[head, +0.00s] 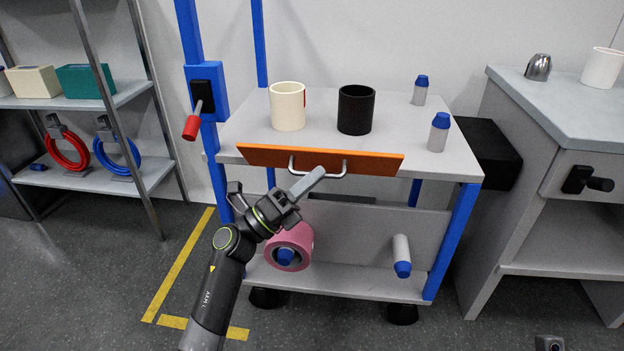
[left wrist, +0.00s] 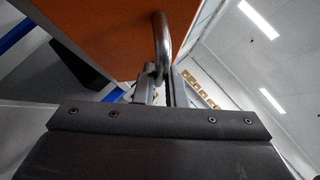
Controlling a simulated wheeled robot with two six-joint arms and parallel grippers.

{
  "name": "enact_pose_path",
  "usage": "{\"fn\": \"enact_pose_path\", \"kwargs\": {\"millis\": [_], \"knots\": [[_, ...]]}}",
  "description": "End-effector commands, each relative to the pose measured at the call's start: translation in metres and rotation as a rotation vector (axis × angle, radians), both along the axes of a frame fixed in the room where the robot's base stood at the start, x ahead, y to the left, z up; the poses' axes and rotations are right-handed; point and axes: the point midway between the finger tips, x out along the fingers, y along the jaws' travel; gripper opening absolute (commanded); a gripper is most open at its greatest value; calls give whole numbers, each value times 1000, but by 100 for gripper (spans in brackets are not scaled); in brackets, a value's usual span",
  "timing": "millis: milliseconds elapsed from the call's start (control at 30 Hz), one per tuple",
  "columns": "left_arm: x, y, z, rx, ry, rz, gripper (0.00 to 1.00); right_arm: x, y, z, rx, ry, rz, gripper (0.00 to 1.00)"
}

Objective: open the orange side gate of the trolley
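The trolley (head: 455,168) stands in the middle of the head view. Its orange side gate (head: 375,163) lies along the front edge of the top shelf. A silver bar handle (head: 340,172) sticks out from the gate's face. My left gripper (head: 316,174) is at the left part of this handle. In the left wrist view the handle (left wrist: 161,45) runs down between the two fingertips (left wrist: 163,76), which look closed on it; the orange gate (left wrist: 105,35) fills the upper left. My right gripper's fingers do not show.
A cream mug (head: 288,107), a black mug (head: 356,110) and two blue-capped bottles (head: 438,134) stand on the top shelf. A red-handled lever (head: 192,126) is on the left post. A pink roll (head: 290,240) is below. A grey workbench (head: 560,110) stands right.

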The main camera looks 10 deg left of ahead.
Motion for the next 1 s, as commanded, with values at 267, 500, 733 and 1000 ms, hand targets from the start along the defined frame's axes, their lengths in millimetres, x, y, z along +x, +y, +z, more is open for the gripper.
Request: {"fn": "enact_pose_path", "kwargs": {"millis": [267,500,733,1000], "knots": [[0,0,0,0,1,1,33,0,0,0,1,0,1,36],[-1,2,-2,1,1,1,33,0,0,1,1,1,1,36],[-18,28,-21,2,6,3,33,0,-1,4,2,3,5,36],[-51,76,-56,4,6,2,33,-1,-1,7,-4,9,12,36]]}}
